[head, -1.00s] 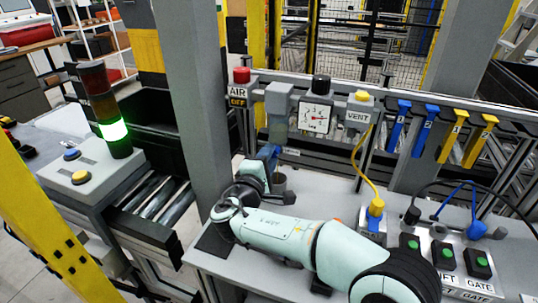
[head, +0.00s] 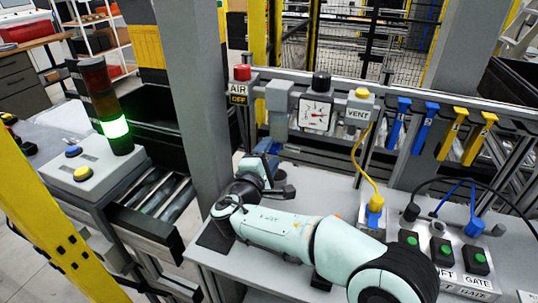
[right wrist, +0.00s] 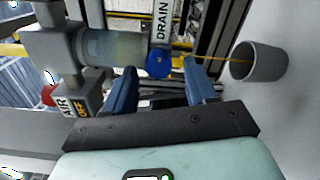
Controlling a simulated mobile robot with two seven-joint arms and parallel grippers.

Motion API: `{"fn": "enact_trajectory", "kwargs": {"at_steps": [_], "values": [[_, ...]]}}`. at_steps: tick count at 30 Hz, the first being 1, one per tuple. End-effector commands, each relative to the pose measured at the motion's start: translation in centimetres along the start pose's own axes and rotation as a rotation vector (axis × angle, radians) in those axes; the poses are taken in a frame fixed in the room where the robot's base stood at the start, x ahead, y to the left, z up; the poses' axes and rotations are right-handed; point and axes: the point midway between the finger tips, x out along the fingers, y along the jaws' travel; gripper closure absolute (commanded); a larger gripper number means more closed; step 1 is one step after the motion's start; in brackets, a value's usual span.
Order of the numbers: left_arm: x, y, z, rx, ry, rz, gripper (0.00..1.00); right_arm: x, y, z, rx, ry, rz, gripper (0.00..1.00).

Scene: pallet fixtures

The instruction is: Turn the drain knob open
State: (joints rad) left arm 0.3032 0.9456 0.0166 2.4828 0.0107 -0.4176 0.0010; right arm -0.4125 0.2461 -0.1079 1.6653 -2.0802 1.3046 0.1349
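In the right wrist view the drain knob (right wrist: 157,64) is a round blue knob beside the DRAIN label (right wrist: 161,22), below the cloudy filter bowl (right wrist: 112,47). My right gripper (right wrist: 165,76) is open, with its two blue fingers apart. The knob shows in the gap near the fingertips, with space visible to either side. I cannot tell whether a finger touches it. In the head view my right gripper (head: 271,150) is under the grey filter housing (head: 279,97), and the knob is not discernible there. My left gripper is not in view.
A grey cup (right wrist: 258,62) stands close to the right finger in the wrist view. The red AIR knob (head: 242,73), pressure gauge (head: 316,114) and yellow VENT knob (head: 361,94) line the rail. A yellow cable (head: 360,165) hangs to the right.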

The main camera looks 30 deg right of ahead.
Motion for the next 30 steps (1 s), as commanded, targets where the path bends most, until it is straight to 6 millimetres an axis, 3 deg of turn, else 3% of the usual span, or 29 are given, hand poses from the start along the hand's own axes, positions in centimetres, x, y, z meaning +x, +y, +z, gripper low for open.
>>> {"fn": "enact_trajectory", "kwargs": {"at_steps": [8, 11, 21, 30], "values": [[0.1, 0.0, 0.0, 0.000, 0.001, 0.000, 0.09, -0.8, 0.1, 0.0, 0.003, 0.002, 0.001, 0.44], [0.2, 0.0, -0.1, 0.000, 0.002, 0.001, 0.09, -2.3, 0.1, 0.0, 0.003, 0.003, 0.001, 0.44], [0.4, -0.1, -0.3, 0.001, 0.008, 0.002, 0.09, -9.8, 0.0, -0.1, 0.001, 0.004, 0.002, 0.44], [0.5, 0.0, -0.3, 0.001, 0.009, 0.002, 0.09, -13.2, 0.0, 0.0, 0.001, 0.002, 0.001, 0.44]]}}
